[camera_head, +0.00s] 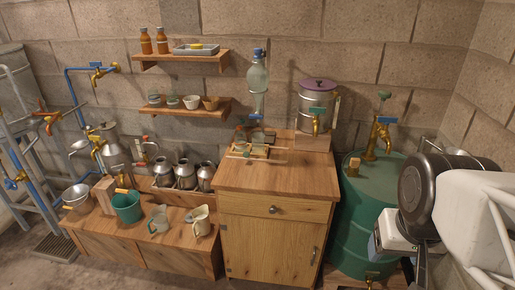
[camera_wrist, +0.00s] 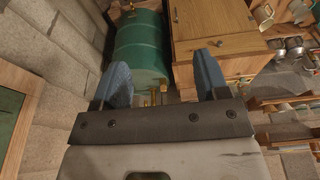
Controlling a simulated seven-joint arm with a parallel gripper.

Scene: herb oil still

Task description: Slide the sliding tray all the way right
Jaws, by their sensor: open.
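A small light wooden tray-like frame (camera_head: 249,151) lies on the back left of the wooden cabinet's top (camera_head: 280,178). It seems to be the sliding tray, though its rails are too small to make out. In the head view my arm is at the far right, well away from the frame. The frame is not clearly visible in the wrist view.
A green barrel (camera_head: 365,215) with brass taps stands right of the cabinet, between it and my arm. A metal pot with a purple lid (camera_head: 318,98) stands at the cabinet's back right. The cabinet top's front is clear. Shelves (camera_head: 184,108) hang at left.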

